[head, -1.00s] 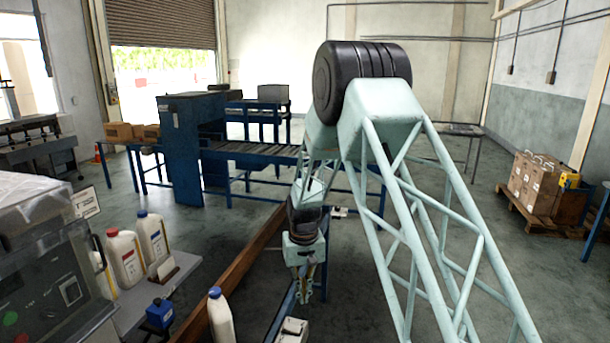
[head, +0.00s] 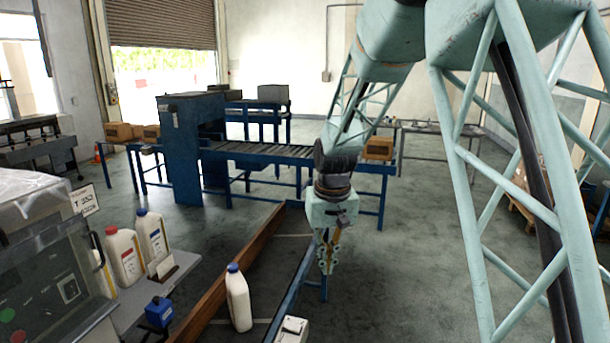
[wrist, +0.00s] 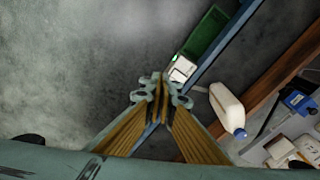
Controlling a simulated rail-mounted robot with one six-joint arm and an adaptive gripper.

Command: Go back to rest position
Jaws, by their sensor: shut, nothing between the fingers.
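My gripper (head: 327,268) hangs pointing down in the head view, near the blue rail in the middle of the picture. In the wrist view its fingertips (wrist: 160,92) meet, shut and empty. A white bottle with a blue cap (head: 239,298) stands to the left of the gripper, apart from it. The same bottle (wrist: 226,105) shows right of the fingers in the wrist view.
White bottles with a red cap (head: 124,258) and a blue cap (head: 152,240) stand on the left bench. A machine (head: 50,260) is at the near left. A brown beam (head: 235,268) crosses the floor. A roller conveyor (head: 260,152) stands behind.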

